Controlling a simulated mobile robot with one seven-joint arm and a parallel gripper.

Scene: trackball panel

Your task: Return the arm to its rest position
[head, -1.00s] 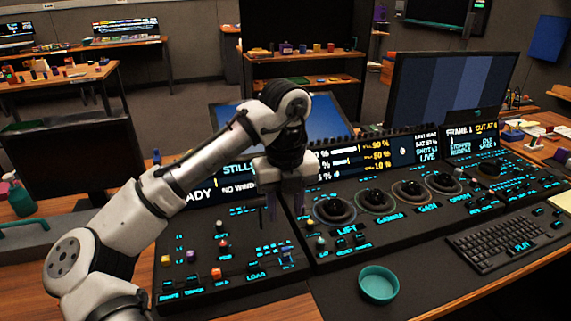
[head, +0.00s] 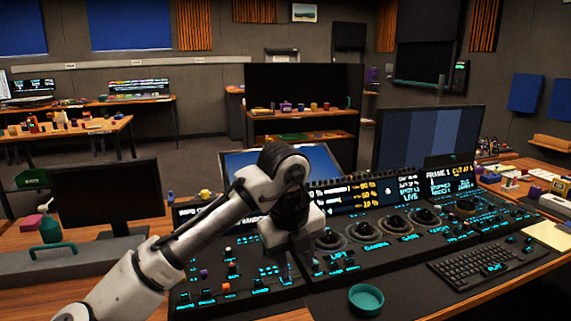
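My gripper (head: 297,262) hangs over the dark control panel (head: 345,275), left of the row of trackballs, and points down. Its fingers are small and dark against the panel, so I cannot tell how far apart they are. I see nothing held between them. My white arm reaches in from the lower left, with its wrist in front of the panel's screens. The leftmost trackball (head: 328,238) sits just right of the gripper.
A teal bowl (head: 366,299) stands at the panel's front edge, with a keyboard (head: 482,264) to its right. A large monitor (head: 428,138) stands behind the panel. A dark monitor (head: 108,192) and a green bottle (head: 50,228) are at the left.

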